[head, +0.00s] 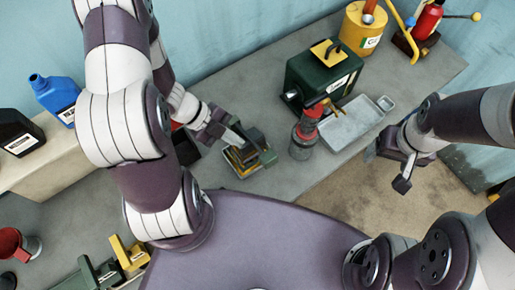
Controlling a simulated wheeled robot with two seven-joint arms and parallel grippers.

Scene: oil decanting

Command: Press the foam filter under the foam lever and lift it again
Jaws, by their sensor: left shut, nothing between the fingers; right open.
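A small press-like stand (245,157) in dark green with yellow parts is on the grey bench, left of centre. I take it for the foam press; its lever and the foam filter cannot be told apart clearly at this size. My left gripper (238,137) is shut and empty, with its fingers over the top of this stand. I cannot tell whether they touch it. My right gripper (388,170) is open and empty, out past the bench's front edge on the right, over the floor.
A dark green box (322,76), a red-topped jar (304,136) and a grey tray (350,122) stand right of the press. A yellow can (360,32) is behind. A blue jug (55,97) is at left. Green and yellow fixtures (120,255) are at lower left.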

